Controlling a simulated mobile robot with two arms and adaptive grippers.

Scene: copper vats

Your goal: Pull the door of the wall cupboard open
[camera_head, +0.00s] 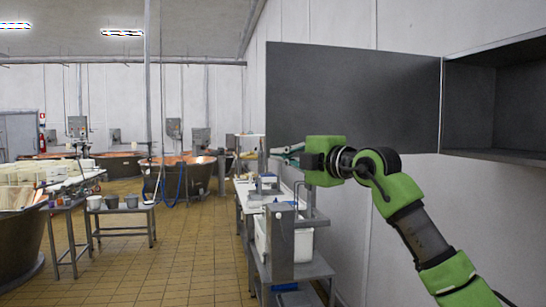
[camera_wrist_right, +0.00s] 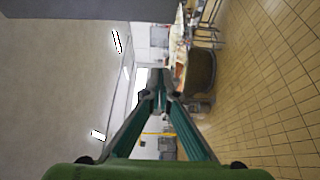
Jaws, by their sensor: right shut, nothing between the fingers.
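The wall cupboard (camera_head: 497,108) is at the upper right in the head view, with its dark grey inside and bottom panel showing. Its dark grey door (camera_head: 352,95) stands wide open, swung out to the left of the cupboard. My right gripper (camera_head: 275,153) is at the door's lower left corner, shut and empty. I cannot tell whether it touches the door. In the right wrist view the teal fingers of my right gripper (camera_wrist_right: 160,92) meet at their tips, with a dark panel, likely the door (camera_wrist_right: 90,8), along the top. My left gripper is not in view.
Below the door, a work table (camera_head: 243,190) and a metal stand (camera_head: 281,247) stand along the wall. Copper vats (camera_head: 178,172) stand farther back. A low bench with grey buckets (camera_head: 112,201) is at the left. The tiled floor (camera_head: 170,255) between is clear.

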